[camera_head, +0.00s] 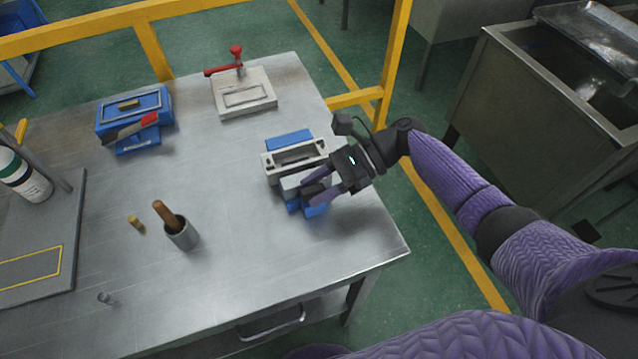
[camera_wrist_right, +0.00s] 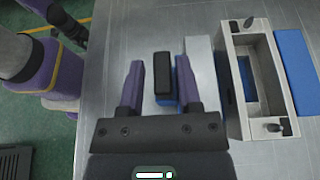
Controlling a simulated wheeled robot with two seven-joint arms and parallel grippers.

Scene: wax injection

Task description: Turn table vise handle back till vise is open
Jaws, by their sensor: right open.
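The table vise has blue parts and pale metal jaws. It stands near the table's right edge in the head view, its far blue part (camera_head: 289,140) showing behind a pale rectangular frame (camera_head: 268,164). In the right wrist view the frame (camera_wrist_right: 234,106) is right of the pale jaw (camera_wrist_right: 198,66). The dark vise handle (camera_wrist_right: 162,76) lies between the two purple fingers of my right gripper (camera_wrist_right: 160,80). The gripper is open, with a clear gap at the left finger and a narrower one at the right. In the head view my right gripper (camera_head: 317,187) partly hides the vise's near end.
A blue box (camera_head: 154,103) with a red-handled tool (camera_head: 149,119), a pale plate with a red clamp (camera_head: 237,58), a cup (camera_head: 184,238) holding a wooden-handled tool and a bottle (camera_head: 22,180) stand on the table (camera_head: 225,290).

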